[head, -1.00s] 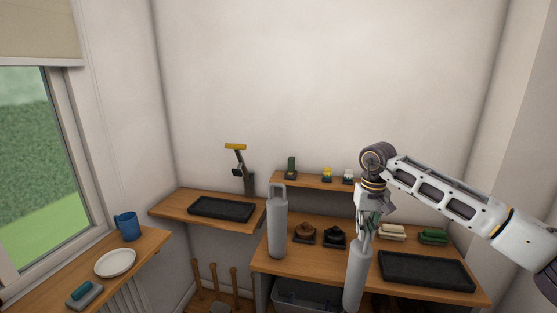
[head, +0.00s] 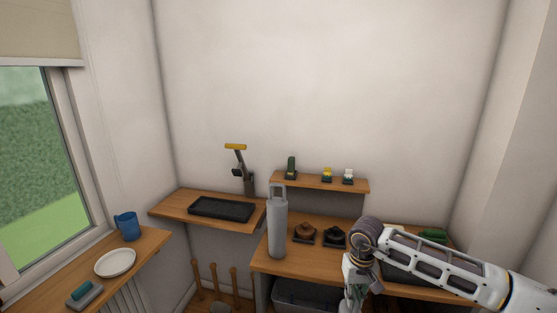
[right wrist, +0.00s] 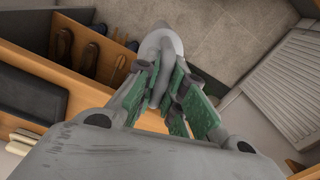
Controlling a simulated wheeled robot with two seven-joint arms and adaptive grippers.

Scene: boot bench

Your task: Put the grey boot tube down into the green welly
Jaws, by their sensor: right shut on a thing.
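My right gripper (head: 357,300) is low at the bottom edge of the head view, in front of the bench. In the right wrist view its green-padded fingers (right wrist: 162,90) are shut on the handle of a grey boot tube (right wrist: 161,43). The tube's body hangs beyond the fingers, over the floor in front of the bench; in the head view it is below the picture edge. A second grey boot tube (head: 277,228) stands upright on the bench, its handle on top. I cannot make out the green welly in either view. My left gripper is not in view.
The wooden bench (head: 262,262) holds a brown item (head: 304,233) and a black item (head: 334,236). A dark tray (head: 222,209) lies on the left shelf. Shoes (right wrist: 64,45) sit in the bench's lower compartment. Tiled floor (right wrist: 225,30) is open beside the held tube.

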